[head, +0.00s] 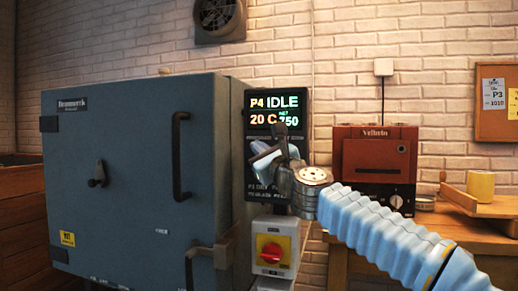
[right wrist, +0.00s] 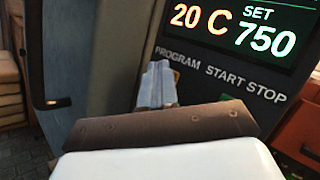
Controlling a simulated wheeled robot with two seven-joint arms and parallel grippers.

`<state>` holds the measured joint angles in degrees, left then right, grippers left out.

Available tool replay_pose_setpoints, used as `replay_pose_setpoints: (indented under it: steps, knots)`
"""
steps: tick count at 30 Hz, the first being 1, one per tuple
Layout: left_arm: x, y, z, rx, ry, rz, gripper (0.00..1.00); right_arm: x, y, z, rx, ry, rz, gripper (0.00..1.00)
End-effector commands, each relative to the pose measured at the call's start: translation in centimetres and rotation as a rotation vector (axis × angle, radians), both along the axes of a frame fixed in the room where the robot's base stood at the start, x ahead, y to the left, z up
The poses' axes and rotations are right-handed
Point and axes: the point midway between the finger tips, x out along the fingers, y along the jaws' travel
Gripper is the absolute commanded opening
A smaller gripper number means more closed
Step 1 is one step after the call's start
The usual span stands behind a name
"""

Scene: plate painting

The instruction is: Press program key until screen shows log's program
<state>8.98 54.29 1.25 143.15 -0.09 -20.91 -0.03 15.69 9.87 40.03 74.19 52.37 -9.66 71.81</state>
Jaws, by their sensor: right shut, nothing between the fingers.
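The control panel (head: 293,101) is on the right side of the grey-blue kiln (head: 140,150). Its lit screen (head: 274,110) reads P4 IDLE, 20 C and 750. The right wrist view shows the lower part of the screen (right wrist: 236,28) with 20 C and SET 750. Below it are the labels PROGRAM, START and STOP (right wrist: 222,75). My right gripper (right wrist: 157,72) is shut and empty, its tips just below the PROGRAM label. They hide the key there, and I cannot tell whether they touch it. My left gripper is not in view. A pinned note (head: 494,94) reads P3 and 1010.
A red-and-yellow rotary switch (head: 271,252) is below the panel. The kiln door has a dark handle (head: 181,155) and a latch.

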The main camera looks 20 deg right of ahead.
Motion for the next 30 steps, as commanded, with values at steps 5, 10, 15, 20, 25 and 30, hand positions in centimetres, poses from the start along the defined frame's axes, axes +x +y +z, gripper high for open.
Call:
replay_pose_setpoints:
  steps: [5,10,15,20,25,30]
  knots:
    - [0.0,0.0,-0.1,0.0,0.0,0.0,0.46,-0.2,0.1,-0.1,0.0,0.001,0.0,0.0]
    - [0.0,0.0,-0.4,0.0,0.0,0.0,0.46,-1.0,0.6,-0.2,0.0,0.0,0.0,0.0]
    - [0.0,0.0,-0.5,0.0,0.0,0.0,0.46,-1.3,0.8,-0.1,0.0,0.0,-0.001,0.0]
    - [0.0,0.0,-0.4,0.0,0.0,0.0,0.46,-1.3,0.8,-0.1,0.0,0.001,0.0,0.0]
    - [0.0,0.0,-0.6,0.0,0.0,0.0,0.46,-1.8,1.2,-0.2,-0.001,0.0,0.001,0.0]
    - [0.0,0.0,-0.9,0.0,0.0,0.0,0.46,-3.2,2.2,-0.2,-0.001,0.0,0.001,0.0]
